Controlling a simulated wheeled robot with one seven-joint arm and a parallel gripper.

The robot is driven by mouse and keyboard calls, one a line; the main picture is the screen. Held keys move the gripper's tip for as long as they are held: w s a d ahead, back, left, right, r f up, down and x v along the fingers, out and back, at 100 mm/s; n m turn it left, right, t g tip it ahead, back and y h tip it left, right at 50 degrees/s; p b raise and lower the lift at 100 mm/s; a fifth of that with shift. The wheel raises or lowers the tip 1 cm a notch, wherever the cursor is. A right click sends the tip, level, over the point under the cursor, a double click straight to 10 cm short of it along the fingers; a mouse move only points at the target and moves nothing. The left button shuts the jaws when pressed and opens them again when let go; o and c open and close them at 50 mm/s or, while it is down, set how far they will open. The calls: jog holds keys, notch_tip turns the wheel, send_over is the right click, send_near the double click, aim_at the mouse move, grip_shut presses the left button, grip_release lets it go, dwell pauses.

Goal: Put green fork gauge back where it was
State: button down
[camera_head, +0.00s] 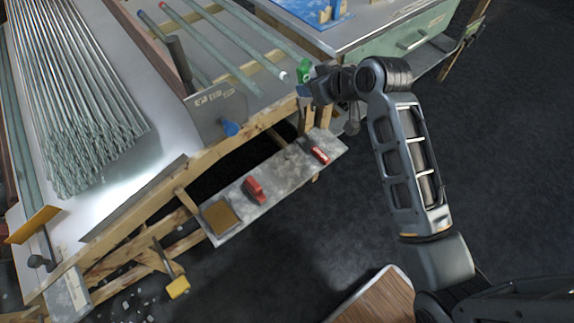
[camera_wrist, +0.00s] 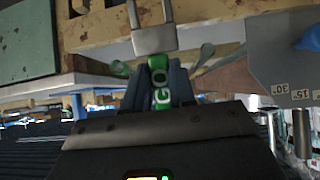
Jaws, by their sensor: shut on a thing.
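The green fork gauge (camera_head: 304,69) is at the tip of my gripper (camera_head: 311,84) in the head view, by the right end of the workbench. In the wrist view the green gauge (camera_wrist: 160,90) with white lettering "GO" sits between the two dark fingers of my gripper (camera_wrist: 159,86). My gripper is shut on it. A grey metal fork-like piece (camera_wrist: 153,30) stands just beyond the gauge; I cannot tell whether it is part of the gauge. The place where the gauge was before cannot be made out.
A low shelf (camera_head: 285,178) carries a red clamp-like tool (camera_head: 255,190), a smaller red item (camera_head: 320,154) and a tan pad (camera_head: 219,217). A second table (camera_head: 350,35) stands behind. Open floor lies at right.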

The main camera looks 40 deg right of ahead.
jog(key=s+a+f+g, duration=0.2)
jog(key=s+a+f, duration=0.2)
jog(key=a+f, duration=0.9)
jog(key=shift+s+a+f, duration=0.2)
jog(key=shift+a+f, duration=0.1)
jog(key=shift+a, duration=0.05)
